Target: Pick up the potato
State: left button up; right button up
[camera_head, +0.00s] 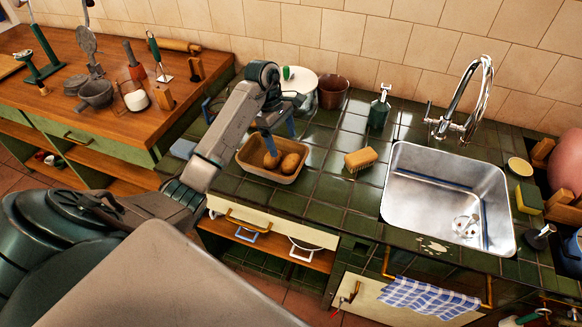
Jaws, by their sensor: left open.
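Two brown potatoes lie in a tan rectangular tray (255,172) on the green tiled counter. One potato (290,164) is at the tray's right side. The other potato (271,160) is left of it, under my left gripper. My left gripper (278,140) points down over the tray from above, with its blue fingers open. The fingertips are close to the left potato; I cannot tell whether they touch it. My right gripper is not in view.
A scrub brush (361,159) lies right of the tray, before the steel sink (446,195). A brown pot (333,91), a white plate (301,82) and a green soap bottle (379,108) stand behind. A wooden worktop with utensils is at left.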

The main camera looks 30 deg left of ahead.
aim_at(289, 158)
pick_arm(q)
jog(key=b+x, duration=0.2)
jog(key=x, duration=0.2)
jog(key=shift+d+b, duration=0.1)
jog(key=shift+b, duration=0.2)
jog(key=shift+b+x, duration=0.95)
jog(key=shift+x, duration=0.25)
jog(key=shift+p+x, duration=0.4)
jog(key=shift+x, duration=0.55)
jog(key=shift+d, duration=0.1)
jog(key=shift+s, duration=0.1)
jog(key=shift+c, duration=0.4)
jog(key=c, duration=0.7)
